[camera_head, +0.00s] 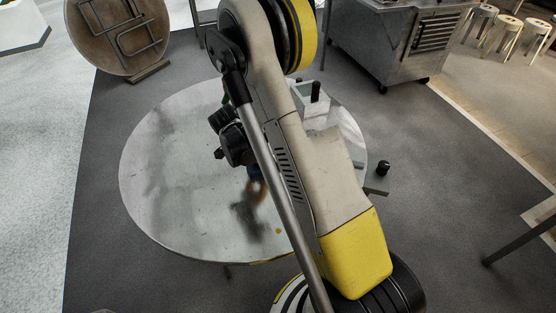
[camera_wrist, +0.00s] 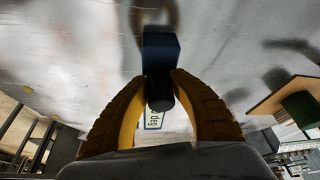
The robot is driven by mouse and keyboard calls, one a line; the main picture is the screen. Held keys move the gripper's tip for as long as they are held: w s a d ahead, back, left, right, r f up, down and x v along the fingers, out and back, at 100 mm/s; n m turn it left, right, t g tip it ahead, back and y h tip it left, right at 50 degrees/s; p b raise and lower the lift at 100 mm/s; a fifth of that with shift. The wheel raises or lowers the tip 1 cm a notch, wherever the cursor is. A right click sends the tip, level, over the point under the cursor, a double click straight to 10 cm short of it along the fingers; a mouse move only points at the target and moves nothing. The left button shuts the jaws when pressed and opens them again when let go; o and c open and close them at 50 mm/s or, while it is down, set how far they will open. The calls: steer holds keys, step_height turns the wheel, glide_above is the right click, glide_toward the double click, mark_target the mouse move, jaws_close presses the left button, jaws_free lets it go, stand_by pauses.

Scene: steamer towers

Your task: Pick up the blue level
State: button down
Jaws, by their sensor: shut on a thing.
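In the wrist view, my gripper (camera_wrist: 160,82) has its two yellow fingers closed on a dark blue block with a dark round end below it, which I take to be the blue level (camera_wrist: 160,48). A white label with "deg" on it shows behind the fingers. In the head view, a small patch of blue on the level (camera_head: 254,172) shows beside my arm, over the round table. My arm hides most of the gripper there. I cannot tell whether the level touches the tabletop.
The round grey tabletop (camera_head: 165,190) is mostly bare at left. A metal cabinet (camera_head: 385,45) and several stools (camera_head: 505,30) stand behind. A folded round table (camera_head: 115,35) is at back left.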

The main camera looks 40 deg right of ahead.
step_height(320, 180, up, 5)
steer(key=shift+d+f+p, duration=0.1)
steer(key=shift+p, duration=1.05)
steer(key=s+d+r+p, duration=0.2)
steer(key=s+d+r, duration=0.4)
steer(key=d, duration=0.3)
steer(key=shift+s+d+p, duration=0.25)
steer(key=shift+d+p, duration=0.05)
steer(key=shift+p, duration=0.1)
steer(key=c, duration=2)
jaws_free()
jaws_close()
